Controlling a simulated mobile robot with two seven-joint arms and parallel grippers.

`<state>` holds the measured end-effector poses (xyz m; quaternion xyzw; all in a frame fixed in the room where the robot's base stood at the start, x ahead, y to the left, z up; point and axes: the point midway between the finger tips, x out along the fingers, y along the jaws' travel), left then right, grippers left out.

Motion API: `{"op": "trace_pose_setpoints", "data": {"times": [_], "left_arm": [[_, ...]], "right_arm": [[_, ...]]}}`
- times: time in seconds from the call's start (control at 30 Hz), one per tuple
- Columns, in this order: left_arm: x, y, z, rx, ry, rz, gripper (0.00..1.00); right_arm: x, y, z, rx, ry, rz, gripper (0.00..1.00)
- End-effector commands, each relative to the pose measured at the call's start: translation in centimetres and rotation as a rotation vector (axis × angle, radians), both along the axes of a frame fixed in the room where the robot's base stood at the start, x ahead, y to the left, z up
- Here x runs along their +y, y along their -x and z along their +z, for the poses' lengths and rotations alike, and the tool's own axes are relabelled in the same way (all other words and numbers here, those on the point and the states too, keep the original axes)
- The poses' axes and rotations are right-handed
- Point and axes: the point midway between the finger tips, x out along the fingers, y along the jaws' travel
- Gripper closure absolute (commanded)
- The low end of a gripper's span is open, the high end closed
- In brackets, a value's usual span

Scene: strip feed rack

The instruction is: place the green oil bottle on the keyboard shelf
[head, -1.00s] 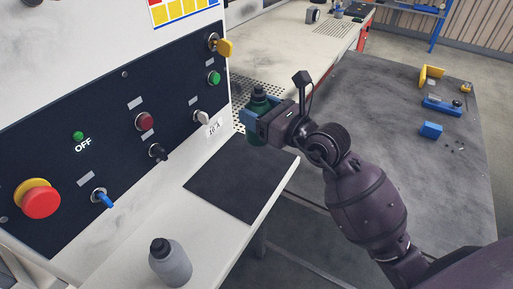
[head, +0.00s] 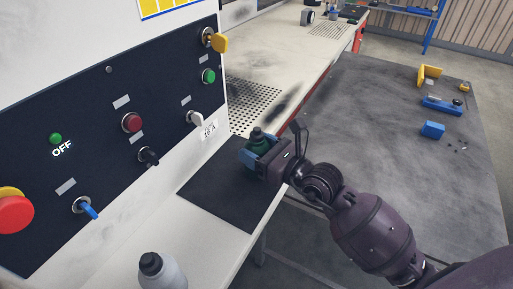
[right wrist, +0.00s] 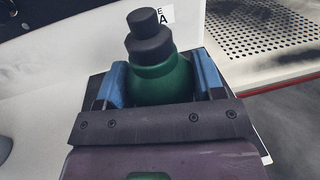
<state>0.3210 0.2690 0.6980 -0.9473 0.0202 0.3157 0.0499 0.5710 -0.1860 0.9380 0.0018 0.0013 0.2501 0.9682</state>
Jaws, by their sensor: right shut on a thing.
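The green oil bottle (head: 257,136) with a black cap is between the blue fingers of my right gripper (head: 258,152), which is shut on it. In the right wrist view the bottle (right wrist: 160,80) stands upright between both fingers (right wrist: 163,82). The keyboard shelf (head: 205,225) is the white ledge below the control panel, with a black mat (head: 215,190) on it. In the head view the bottle appears over the far right part of the mat. Its base is hidden by the gripper, so I cannot tell if it touches. My left gripper is out of view.
A grey bottle (head: 160,271) with a black cap stands at the near end of the shelf. The control panel (head: 110,135) with knobs and switches rises along the left. A perforated bench (head: 252,100) lies beyond.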

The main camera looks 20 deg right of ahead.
Motion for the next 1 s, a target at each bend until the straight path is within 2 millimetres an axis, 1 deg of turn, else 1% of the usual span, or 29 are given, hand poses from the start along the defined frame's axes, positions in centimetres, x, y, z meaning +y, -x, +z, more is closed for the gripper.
{"op": "trace_pose_setpoints", "data": {"times": [0.03, 0.13, 0.37, 0.4, 0.53, 0.77, 0.9, 1.0], "left_arm": [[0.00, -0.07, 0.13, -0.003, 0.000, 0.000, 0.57], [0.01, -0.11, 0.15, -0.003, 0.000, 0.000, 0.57], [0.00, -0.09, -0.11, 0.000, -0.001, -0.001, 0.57], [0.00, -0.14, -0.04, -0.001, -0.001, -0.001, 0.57], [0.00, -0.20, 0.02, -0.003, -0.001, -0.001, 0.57], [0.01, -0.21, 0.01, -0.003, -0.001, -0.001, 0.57], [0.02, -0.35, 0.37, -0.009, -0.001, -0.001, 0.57], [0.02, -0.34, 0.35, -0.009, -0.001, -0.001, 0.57]], "right_arm": [[0.00, -0.01, 0.29, -0.005, -0.001, 0.000, 0.79], [0.00, -0.02, 0.29, -0.005, -0.001, 0.000, 0.79], [-0.01, -0.03, -0.32, -0.003, -0.001, 0.000, 0.79], [-0.02, -0.02, -0.35, 0.000, 0.000, 0.000, 0.32], [-0.01, -0.02, -0.33, 0.000, 0.000, 0.000, 0.13], [-0.01, -0.02, -0.33, 0.000, 0.001, 0.000, 0.13], [0.00, -0.01, 0.35, -0.004, 0.001, 0.000, 0.13], [-0.55, 0.87, 0.11, 0.000, 0.002, -0.001, 0.13]]}}
